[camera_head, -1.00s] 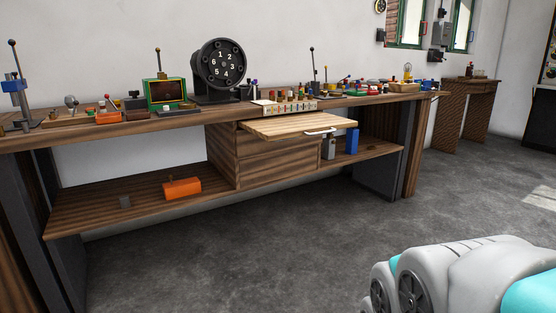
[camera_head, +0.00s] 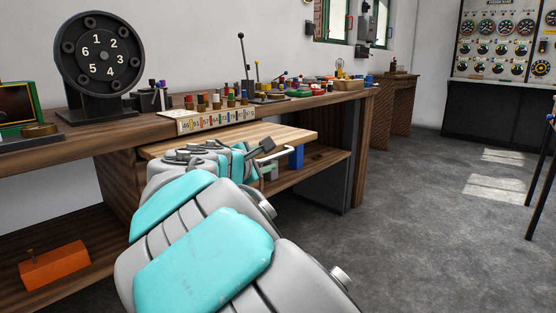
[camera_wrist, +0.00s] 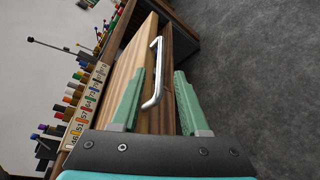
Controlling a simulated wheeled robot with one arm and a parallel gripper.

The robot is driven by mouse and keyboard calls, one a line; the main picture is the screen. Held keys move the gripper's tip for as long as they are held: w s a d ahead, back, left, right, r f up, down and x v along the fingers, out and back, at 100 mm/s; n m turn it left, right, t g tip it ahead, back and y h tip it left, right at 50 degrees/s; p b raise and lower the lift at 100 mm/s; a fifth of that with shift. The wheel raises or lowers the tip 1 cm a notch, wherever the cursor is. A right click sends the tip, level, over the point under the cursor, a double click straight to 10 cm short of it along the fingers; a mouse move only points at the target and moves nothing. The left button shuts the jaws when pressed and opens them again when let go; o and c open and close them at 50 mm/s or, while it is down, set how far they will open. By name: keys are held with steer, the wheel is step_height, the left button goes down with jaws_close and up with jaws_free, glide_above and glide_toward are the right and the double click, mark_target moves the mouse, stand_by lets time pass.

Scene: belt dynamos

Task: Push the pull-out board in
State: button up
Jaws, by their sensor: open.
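The pull-out board (camera_head: 285,133) is a light wooden slab sticking out from under the bench top. Its white bar handle (camera_head: 304,148) is on the front edge, partly hidden by my arm. In the wrist view the board (camera_wrist: 134,58) runs up the picture and the handle (camera_wrist: 158,68) shows clear along its edge. My gripper (camera_wrist: 160,74) is open, with green fingers on either side of the handle in the picture. I cannot tell whether they touch it. In the head view my arm covers the near left part of the board.
The bench top (camera_head: 150,128) holds a numbered rack (camera_head: 215,120), a black dial (camera_head: 100,52) and several small items. A blue block (camera_head: 296,157) is on the shelf below the board. An orange block (camera_head: 55,267) lies on the lower shelf.

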mark_target(274, 156)
steer(key=x, duration=0.7)
steer(key=shift+w+d+f, duration=0.1)
steer(key=shift+w+d, duration=0.05)
steer(key=shift+w, duration=0.05)
steer(key=shift+c, duration=0.2)
jaws_close()
stand_by(1.1)
